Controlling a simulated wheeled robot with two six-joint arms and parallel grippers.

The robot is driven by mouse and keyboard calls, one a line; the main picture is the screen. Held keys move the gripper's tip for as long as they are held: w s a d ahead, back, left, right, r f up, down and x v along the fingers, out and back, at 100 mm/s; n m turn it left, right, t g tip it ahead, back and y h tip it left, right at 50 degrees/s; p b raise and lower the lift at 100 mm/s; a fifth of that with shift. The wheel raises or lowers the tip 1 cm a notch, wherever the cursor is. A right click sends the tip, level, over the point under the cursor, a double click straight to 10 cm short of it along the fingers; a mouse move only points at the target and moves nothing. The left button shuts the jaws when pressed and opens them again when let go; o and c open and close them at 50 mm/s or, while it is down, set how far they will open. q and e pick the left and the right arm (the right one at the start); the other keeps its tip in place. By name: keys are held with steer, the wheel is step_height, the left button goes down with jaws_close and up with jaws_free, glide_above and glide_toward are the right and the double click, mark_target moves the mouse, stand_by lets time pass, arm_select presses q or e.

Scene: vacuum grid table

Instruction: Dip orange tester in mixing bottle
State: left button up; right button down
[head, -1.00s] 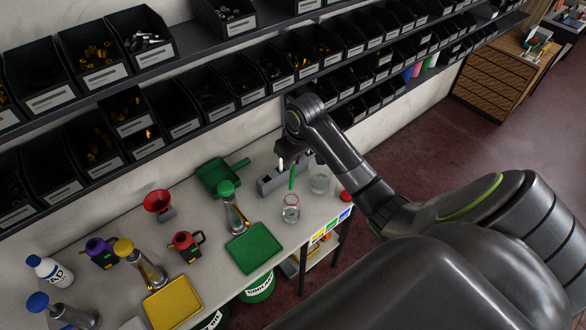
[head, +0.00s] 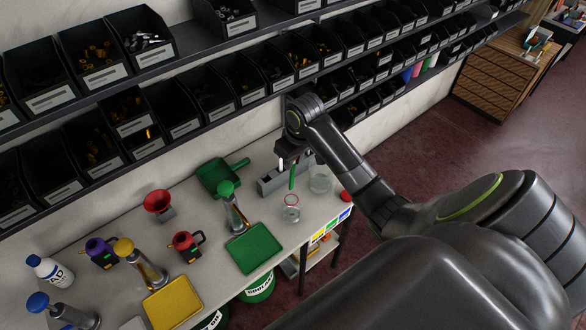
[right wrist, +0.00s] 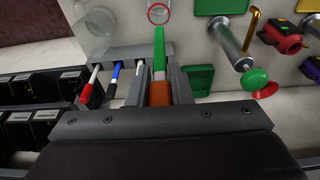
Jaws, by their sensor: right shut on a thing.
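My right gripper (right wrist: 160,84) is shut on the orange tester (right wrist: 160,94), whose orange handle is between the fingers. Its long green end sticks out past the fingertips and shows in the head view (head: 292,178), pointing down. The clear mixing bottle with a red rim (head: 291,212) stands upright on the table just below the tester's tip. In the right wrist view its red rim (right wrist: 158,13) is at the top edge, beyond the tip. The tip looks apart from the bottle and outside it. My left gripper is not in view.
A grey rack (head: 270,186) beside the gripper holds other testers, red, blue and white (right wrist: 115,70). A clear beaker (head: 320,183) stands to the bottle's right. A green tray (head: 255,248) and green-capped cylinder (head: 235,212) lie left. Shelves of bins (head: 207,95) hang behind.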

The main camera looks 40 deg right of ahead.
steer(key=shift+w+v, duration=0.2)
steer(key=shift+v, duration=0.8)
steer(key=shift+w+v, duration=0.2)
steer(key=shift+v, duration=0.8)
